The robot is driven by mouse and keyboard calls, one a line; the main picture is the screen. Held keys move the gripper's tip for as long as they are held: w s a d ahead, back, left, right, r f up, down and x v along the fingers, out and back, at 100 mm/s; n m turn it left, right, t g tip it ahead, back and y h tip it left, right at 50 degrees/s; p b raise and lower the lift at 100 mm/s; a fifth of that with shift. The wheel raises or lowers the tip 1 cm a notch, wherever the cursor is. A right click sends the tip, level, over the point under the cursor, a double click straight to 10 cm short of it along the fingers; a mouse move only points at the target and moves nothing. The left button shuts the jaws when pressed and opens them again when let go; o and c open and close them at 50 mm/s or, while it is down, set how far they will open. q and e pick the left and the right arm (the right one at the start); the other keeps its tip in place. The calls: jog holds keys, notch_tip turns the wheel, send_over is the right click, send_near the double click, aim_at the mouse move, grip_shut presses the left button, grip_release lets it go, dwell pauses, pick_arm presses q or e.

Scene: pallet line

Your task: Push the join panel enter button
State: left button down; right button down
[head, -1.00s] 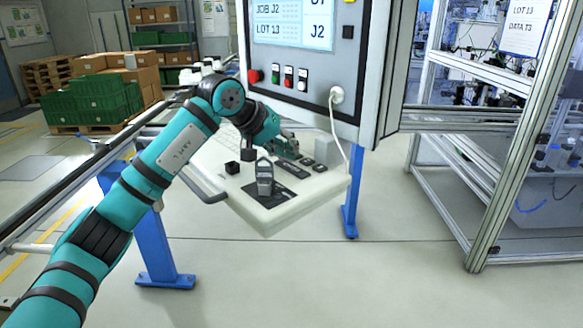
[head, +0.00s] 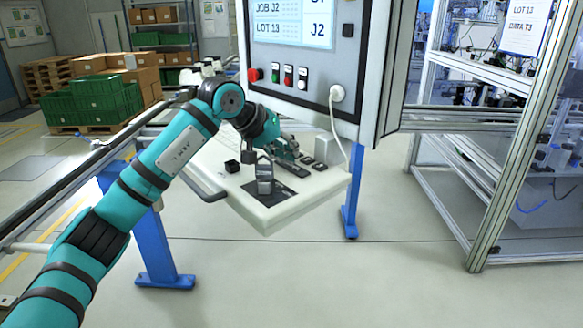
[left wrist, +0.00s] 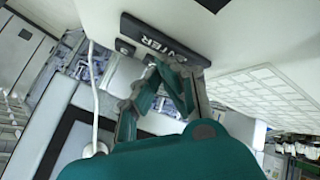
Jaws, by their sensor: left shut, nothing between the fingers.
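The dark ENTER button (left wrist: 165,42) is a long bar with white lettering, set in the pale join panel (left wrist: 245,30) in the left wrist view. In the head view the button (head: 291,168) is partly covered by my left gripper (head: 296,154), above the sloping panel (head: 270,219). My left gripper is shut and empty. In the left wrist view its tips (left wrist: 180,62) are close by the button's edge; I cannot tell if they touch it. My right gripper is out of view.
A grey handheld device (head: 264,178) stands on a dark pad at the panel's front. A small black cube (head: 232,167) is to its left, and small dark buttons (head: 320,166) to its right. The screen cabinet (head: 300,60) with a white cable (head: 338,125) hangs above.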

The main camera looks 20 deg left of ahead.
pick_arm(q)
jog(key=shift+s+f+b, duration=0.1)
jog(key=shift+f+b, duration=0.35)
jog(key=shift+f, duration=0.35)
dwell(0.8)
jog(key=shift+r, duration=0.15)
jog(key=shift+w+r+p, duration=0.2)
jog(key=shift+r+p, duration=0.65)
jog(key=shift+r, duration=0.2)
jog(key=shift+r, duration=0.1)
notch_tip(320, 180, up, 5)
jog(key=p, duration=0.3)
jog(key=shift+p, duration=0.4)
